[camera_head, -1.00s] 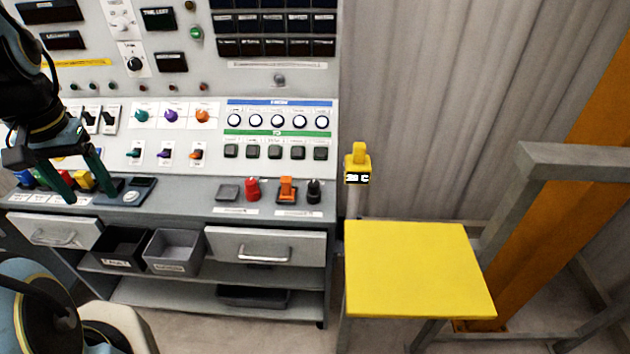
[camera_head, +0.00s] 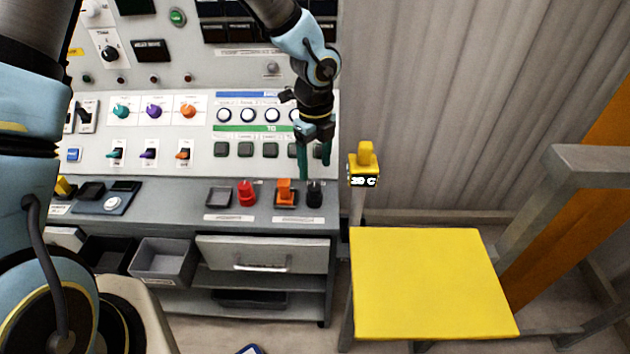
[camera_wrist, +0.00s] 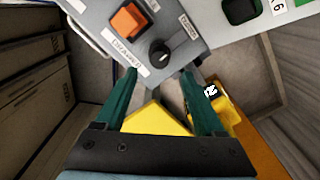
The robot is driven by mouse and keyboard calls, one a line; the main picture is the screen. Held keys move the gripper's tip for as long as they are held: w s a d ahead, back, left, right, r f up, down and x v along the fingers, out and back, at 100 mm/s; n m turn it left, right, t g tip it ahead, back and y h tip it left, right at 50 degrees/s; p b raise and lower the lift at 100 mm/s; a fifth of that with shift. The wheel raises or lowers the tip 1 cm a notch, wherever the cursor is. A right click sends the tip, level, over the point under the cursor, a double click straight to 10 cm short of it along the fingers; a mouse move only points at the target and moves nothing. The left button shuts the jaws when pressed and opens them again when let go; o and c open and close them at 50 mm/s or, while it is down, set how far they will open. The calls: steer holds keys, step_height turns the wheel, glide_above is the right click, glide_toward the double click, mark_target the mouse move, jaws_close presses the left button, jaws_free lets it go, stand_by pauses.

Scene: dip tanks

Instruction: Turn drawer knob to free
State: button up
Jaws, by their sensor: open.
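A black knob (camera_head: 314,195) stands at the right end of the console ledge, beside an orange switch (camera_head: 285,192). In the wrist view the black knob (camera_wrist: 160,53) has a pale pointer mark and lies just beyond the fingertips, about midway between them. The orange switch (camera_wrist: 127,19) is up and left of it there. My gripper (camera_head: 314,170) is open and empty, its green fingers pointing down above the knob; the wrist view also shows both fingers (camera_wrist: 160,72) apart. The grey drawer (camera_head: 212,251) below the ledge looks shut.
A red knob (camera_head: 246,194) stands left of the orange switch. A yellow table (camera_head: 430,285) and a yellow post with a temperature display (camera_head: 364,181) are to the right of the console. Grey bins (camera_head: 163,258) sit left of the drawer.

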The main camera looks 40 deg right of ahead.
mark_target(314, 187)
step_height(314, 187, down, 7)
steer(key=shift+a+r+p, duration=0.1)
steer(key=shift+p, duration=0.4)
jaws_close()
stand_by(0.4)
